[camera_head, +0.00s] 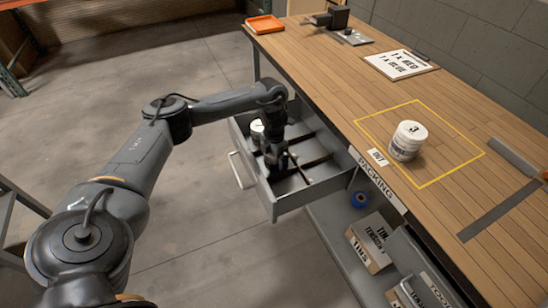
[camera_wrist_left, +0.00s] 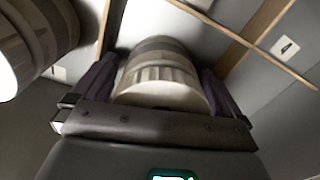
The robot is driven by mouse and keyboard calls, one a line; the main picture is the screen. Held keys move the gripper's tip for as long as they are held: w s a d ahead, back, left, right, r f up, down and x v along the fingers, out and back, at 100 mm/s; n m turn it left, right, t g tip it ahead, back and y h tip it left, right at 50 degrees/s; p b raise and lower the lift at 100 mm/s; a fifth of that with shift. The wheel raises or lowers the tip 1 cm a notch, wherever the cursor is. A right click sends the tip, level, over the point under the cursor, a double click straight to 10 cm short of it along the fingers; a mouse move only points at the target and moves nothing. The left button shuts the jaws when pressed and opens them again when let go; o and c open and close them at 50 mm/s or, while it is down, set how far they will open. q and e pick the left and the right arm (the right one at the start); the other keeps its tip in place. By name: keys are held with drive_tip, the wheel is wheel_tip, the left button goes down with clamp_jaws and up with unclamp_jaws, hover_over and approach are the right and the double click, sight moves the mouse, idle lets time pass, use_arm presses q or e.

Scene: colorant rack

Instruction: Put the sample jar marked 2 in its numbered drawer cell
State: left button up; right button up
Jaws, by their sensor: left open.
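My left gripper (camera_head: 274,158) reaches down into the open drawer (camera_head: 291,204). In the left wrist view its open fingers (camera_wrist_left: 160,82) stand on either side of a jar (camera_wrist_left: 160,68) with a pale ribbed lid and a greyish body. The jar appears to stand in a drawer cell; its number cannot be read. A second jar (camera_wrist_left: 30,40) is close by at the left of that view. In the head view a white-lidded jar (camera_head: 257,127) shows in the drawer beside the gripper. A white jar marked 3 (camera_head: 408,140) stands on the bench. My right gripper is not in view.
Thin wooden dividers (camera_wrist_left: 268,20) split the drawer into cells; a small tag (camera_wrist_left: 285,47) marks one. The bench (camera_head: 330,85) carries a yellow outline around jar 3, a sign (camera_head: 400,64) and an orange tray (camera_head: 264,24). Boxes (camera_head: 372,240) sit on the shelf below.

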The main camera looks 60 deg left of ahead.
use_arm(q)
drive_tip(key=shift+r, duration=0.15)
wheel_tip(320, 180, up, 11)
drive_tip(key=p, duration=0.8)
drive_tip(key=shift+f, duration=0.2)
drive_tip(key=shift+r+p, duration=0.7)
drive_tip(key=shift+p, duration=0.05)
